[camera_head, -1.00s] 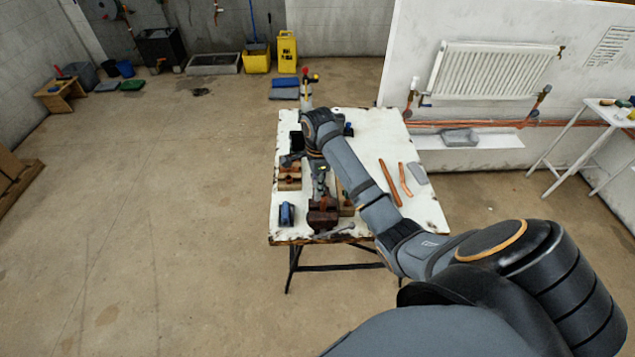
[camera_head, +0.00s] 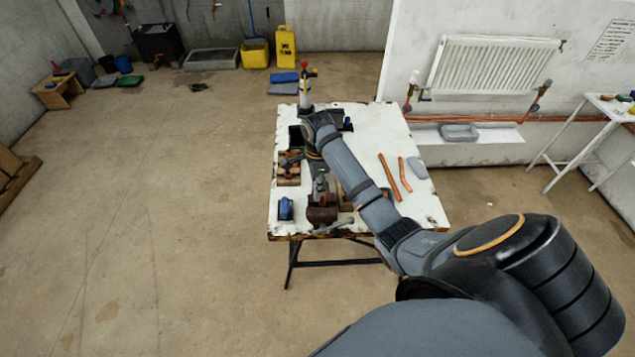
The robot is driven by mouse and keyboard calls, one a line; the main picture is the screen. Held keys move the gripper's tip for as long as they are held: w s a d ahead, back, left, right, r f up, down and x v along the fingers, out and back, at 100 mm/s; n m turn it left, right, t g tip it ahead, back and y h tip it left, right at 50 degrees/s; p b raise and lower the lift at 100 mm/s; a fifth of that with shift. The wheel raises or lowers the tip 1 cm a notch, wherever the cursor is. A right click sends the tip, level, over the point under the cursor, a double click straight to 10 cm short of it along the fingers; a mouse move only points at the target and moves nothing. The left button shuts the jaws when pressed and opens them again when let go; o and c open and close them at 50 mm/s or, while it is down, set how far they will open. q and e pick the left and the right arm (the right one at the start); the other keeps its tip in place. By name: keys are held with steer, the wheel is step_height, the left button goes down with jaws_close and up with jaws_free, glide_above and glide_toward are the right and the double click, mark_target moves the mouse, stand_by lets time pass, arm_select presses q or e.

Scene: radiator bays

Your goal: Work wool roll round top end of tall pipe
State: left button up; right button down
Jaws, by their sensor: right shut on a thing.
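My right arm reaches in from the lower right over the white bench (camera_head: 407,140). My left gripper is not in view.
A brown vice (camera_head: 322,213) stands at the bench's front edge, with a blue item (camera_head: 286,208) to its left. Copper pipes (camera_head: 389,177) lie at the right. A radiator (camera_head: 493,65) hangs on the wall.

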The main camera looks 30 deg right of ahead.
stand_by(0.3)
steer(key=shift+d+f+p, duration=0.1)
steer(key=shift+f+p, duration=0.25)
steer(key=shift+d, duration=0.2)
